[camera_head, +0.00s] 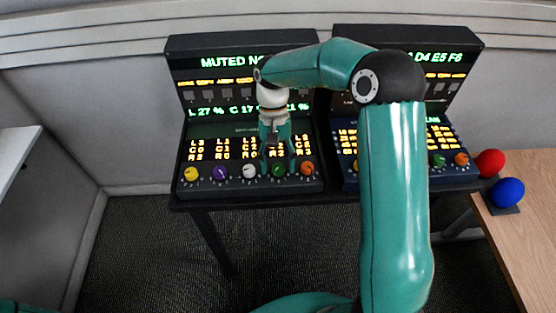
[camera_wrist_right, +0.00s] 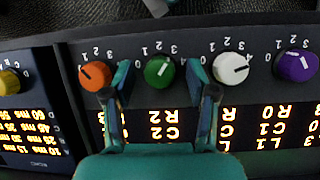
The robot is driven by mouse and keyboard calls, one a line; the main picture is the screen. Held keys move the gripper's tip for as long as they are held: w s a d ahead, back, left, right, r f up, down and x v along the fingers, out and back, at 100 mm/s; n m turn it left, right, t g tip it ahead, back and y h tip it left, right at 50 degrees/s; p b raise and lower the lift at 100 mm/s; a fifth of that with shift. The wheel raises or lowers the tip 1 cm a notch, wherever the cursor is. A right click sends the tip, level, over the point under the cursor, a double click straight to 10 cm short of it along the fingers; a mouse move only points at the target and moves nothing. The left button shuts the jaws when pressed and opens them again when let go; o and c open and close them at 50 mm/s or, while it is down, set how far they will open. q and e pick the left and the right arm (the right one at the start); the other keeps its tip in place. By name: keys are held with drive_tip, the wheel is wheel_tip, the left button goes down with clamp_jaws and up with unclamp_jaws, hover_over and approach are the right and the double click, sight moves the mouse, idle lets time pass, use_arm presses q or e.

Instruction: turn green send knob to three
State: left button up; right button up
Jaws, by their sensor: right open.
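The green knob (camera_head: 278,170) is on the left console's front row, between a white knob (camera_head: 249,171) and an orange knob (camera_head: 307,168). In the right wrist view the green knob (camera_wrist_right: 159,71) lies between the two fingers of my right gripper (camera_wrist_right: 160,78), with gaps on both sides. Its pale pointer mark slants toward the upper right there; some scale numbers are hard to read. In the head view my right gripper (camera_head: 278,158) is open, pointing down over the green knob. My left gripper is out of view.
A purple knob (camera_head: 220,173) and a yellow knob (camera_head: 191,173) continue the row leftward. A second console (camera_head: 470,177) stands to the right, partly hidden by my right arm. A red ball (camera_head: 490,163) and a blue ball (camera_head: 507,192) are at a wooden desk (camera_head: 535,220).

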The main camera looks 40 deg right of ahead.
drive_tip(key=shift+r, duration=0.1)
drive_tip(key=v, duration=1.1)
drive_tip(key=shift+r, duration=0.35)
drive_tip(key=shift+d, duration=0.15)
